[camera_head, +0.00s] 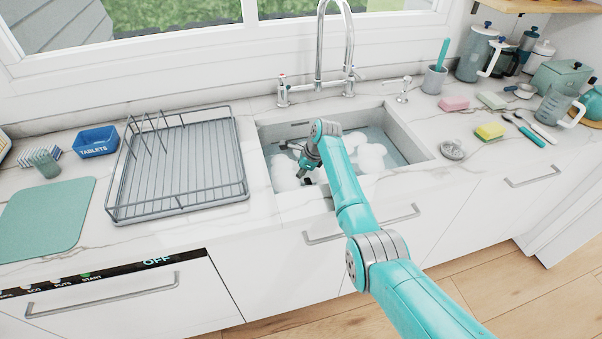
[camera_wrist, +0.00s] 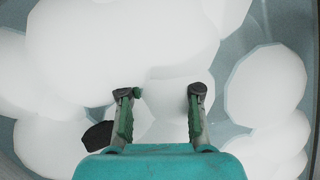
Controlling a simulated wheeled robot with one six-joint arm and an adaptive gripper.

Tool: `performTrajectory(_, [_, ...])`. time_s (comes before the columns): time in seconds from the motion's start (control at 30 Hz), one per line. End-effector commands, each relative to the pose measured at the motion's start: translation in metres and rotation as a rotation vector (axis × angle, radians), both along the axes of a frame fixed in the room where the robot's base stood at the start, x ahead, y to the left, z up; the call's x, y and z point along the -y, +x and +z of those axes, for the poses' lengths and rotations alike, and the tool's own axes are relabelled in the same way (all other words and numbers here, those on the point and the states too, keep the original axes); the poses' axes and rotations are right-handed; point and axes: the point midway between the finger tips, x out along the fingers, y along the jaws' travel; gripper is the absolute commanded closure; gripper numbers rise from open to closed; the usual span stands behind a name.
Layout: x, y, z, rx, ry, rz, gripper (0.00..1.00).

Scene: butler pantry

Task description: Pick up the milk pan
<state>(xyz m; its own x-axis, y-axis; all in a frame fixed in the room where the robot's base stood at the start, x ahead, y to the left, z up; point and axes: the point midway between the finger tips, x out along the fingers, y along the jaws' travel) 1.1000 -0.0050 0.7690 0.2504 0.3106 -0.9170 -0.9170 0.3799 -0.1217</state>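My gripper (camera_head: 305,178) reaches down into the sink (camera_head: 412,130), over its left part. In the wrist view my gripper (camera_wrist: 161,92) has its two fingers well apart, with only white foam (camera_wrist: 120,50) and water seen between them. A small dark piece (camera_wrist: 98,135) shows beside the left finger; I cannot tell whether it belongs to the milk pan. No full pan outline shows in either view. The foam and my arm hide much of the sink.
A tall faucet (camera_head: 319,45) stands behind the sink. A wire dish rack (camera_head: 178,165) is left of it, with a blue tablets box (camera_head: 96,141) beyond. A drain strainer (camera_head: 452,150), a yellow sponge (camera_head: 490,131) and several jugs are on the right counter.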

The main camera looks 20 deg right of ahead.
Motion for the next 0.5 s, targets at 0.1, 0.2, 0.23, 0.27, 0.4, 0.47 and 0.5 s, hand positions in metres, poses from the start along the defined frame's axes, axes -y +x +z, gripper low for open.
performTrajectory(0.1, [-0.003, 0.0022, -0.007, 0.0, 0.0, 0.001, 0.67])
performTrajectory(0.2, [-0.0036, 0.0024, -0.0091, 0.0, 0.0, 0.001, 0.67])
performTrajectory(0.23, [-0.0036, 0.0024, -0.0092, 0.0, 0.0, 0.001, 0.67])
performTrajectory(0.27, [-0.0036, 0.0024, -0.0092, 0.0, 0.0, 0.001, 0.67])
performTrajectory(0.4, [-0.0036, 0.0024, -0.0091, 0.0, 0.0, 0.001, 0.74])
performTrajectory(0.47, [-0.0035, 0.0023, -0.0091, 0.0, 0.0, 0.001, 0.89])
performTrajectory(0.5, [-0.0035, 0.0023, -0.0091, 0.0, 0.0, 0.001, 0.99])
